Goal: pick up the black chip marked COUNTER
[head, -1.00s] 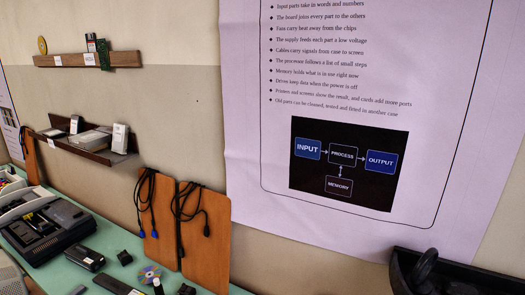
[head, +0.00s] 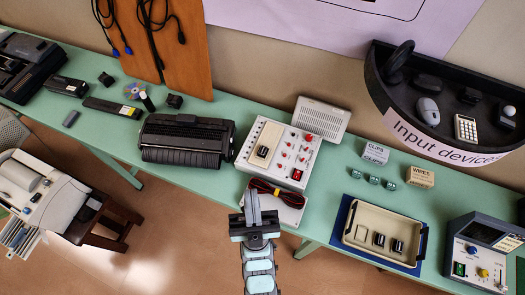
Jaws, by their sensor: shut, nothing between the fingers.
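My gripper (head: 252,196) is shut and empty, in front of the table's near edge beside the white plate with cables. Several small black chips (head: 379,240) lie in a cream tray (head: 375,217) to the right of it. Another black piece (head: 263,152) sits on the left of the white panel (head: 281,150), beyond the gripper. Their markings are too small to read, so I cannot tell which is the COUNTER chip.
A black printer-like box (head: 184,140) stands left of the panel. Boxes marked CLIPS (head: 376,152) and WIRES (head: 420,177) stand behind the tray. A curved Input devices shelf (head: 400,105) juts out at upper right. A grey meter box (head: 478,252) stands right of the tray.

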